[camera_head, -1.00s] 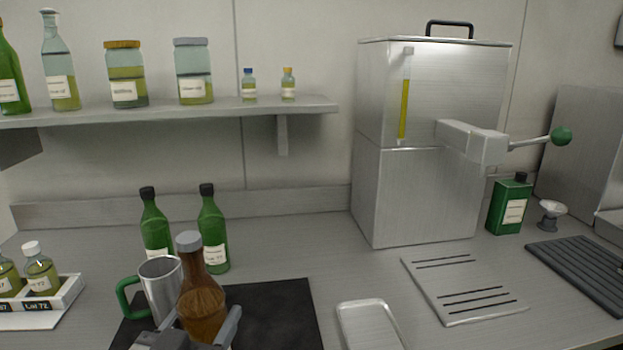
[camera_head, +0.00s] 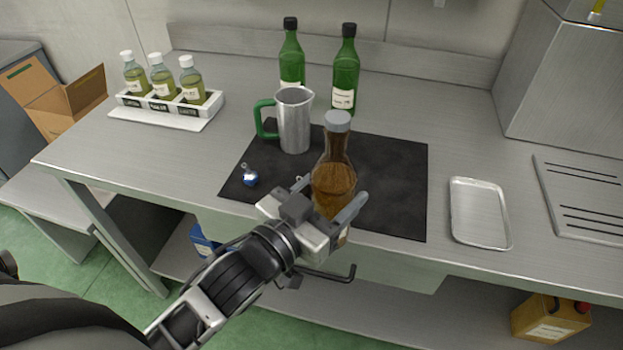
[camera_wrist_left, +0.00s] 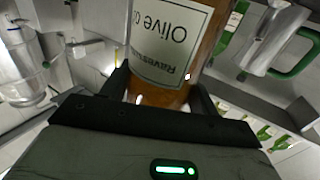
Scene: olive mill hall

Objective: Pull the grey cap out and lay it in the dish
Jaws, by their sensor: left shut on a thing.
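An amber bottle (camera_head: 334,180) with a grey cap (camera_head: 337,121) on its neck stands upright in the head view, near the front edge of the black mat. My left gripper (camera_head: 329,199) is shut on the bottle's body, one finger on each side. In the left wrist view the bottle (camera_wrist_left: 168,97) and its label, upside down, are between the fingers. Whether its base touches the mat is hidden. The dish, a shallow metal tray (camera_head: 480,238), lies to the right of the mat and looks empty. My right gripper is not in view.
A steel jug (camera_head: 294,122) with a green handle stands left of the bottle, and two green bottles (camera_head: 291,58) (camera_head: 344,72) behind. A small blue object (camera_head: 250,178) lies on the black mat (camera_head: 397,190). A rack of small bottles (camera_head: 205,108) is at left.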

